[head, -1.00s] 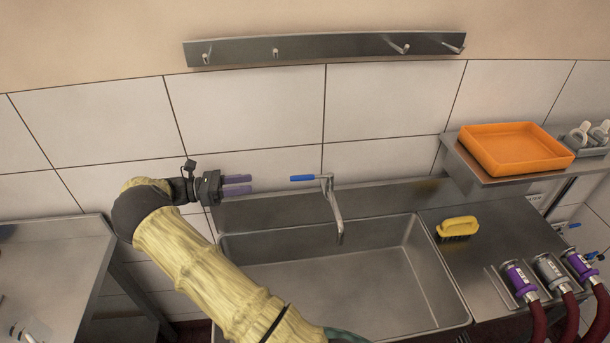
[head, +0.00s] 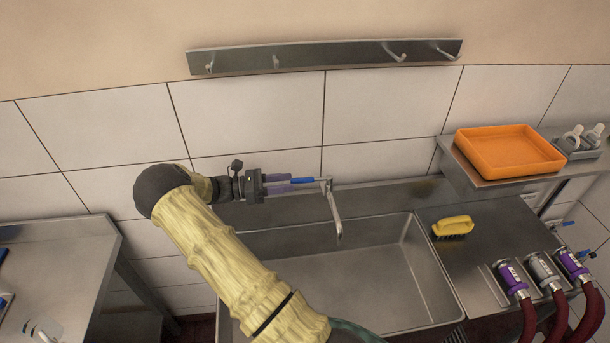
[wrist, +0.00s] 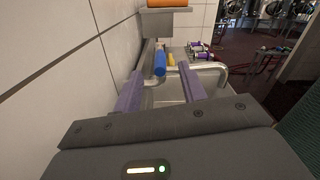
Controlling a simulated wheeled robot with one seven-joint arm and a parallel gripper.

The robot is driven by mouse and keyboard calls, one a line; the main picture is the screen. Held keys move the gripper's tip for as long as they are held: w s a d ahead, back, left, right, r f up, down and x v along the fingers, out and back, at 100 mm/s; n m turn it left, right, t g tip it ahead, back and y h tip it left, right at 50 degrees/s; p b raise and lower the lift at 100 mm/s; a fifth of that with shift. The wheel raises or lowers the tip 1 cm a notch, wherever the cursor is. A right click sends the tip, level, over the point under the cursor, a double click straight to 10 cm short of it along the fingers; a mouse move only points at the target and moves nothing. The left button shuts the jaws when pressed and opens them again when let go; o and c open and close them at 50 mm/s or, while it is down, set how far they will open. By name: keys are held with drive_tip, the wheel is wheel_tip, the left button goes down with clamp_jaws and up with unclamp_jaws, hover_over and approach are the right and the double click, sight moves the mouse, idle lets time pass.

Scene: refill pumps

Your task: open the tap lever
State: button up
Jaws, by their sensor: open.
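The tap (head: 335,210) stands at the back edge of the sink, its spout hanging over the basin. Its blue-handled lever (head: 303,180) points left, towards my gripper. My gripper (head: 302,183) is level with the lever, its purple fingers reaching right along the blue handle. In the wrist view the blue handle (wrist: 160,64) shows between the two spread fingertips (wrist: 161,70), with a gap on each side. My gripper is open and holds nothing. Whether a finger touches the handle from above or below cannot be told.
The tiled wall is close behind my gripper. A steel sink (head: 440,270) lies below. A yellow brush (head: 453,226) lies on the counter right of it. An orange tray (head: 510,150) sits on a shelf. Purple- and grey-collared nozzles with red hoses (head: 512,282) are at right.

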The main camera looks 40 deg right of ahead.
sight(302, 180)
drive_tip(key=p+x, duration=0.2)
drive_tip(key=x, duration=0.3)
drive_tip(key=shift+s+d+r, duration=0.15)
drive_tip(key=shift+d, duration=0.15)
drive_tip(key=shift+s+d, duration=0.25)
drive_tip(key=shift+d, duration=0.15)
drive_tip(key=shift+c, duration=0.3)
clamp_jaws()
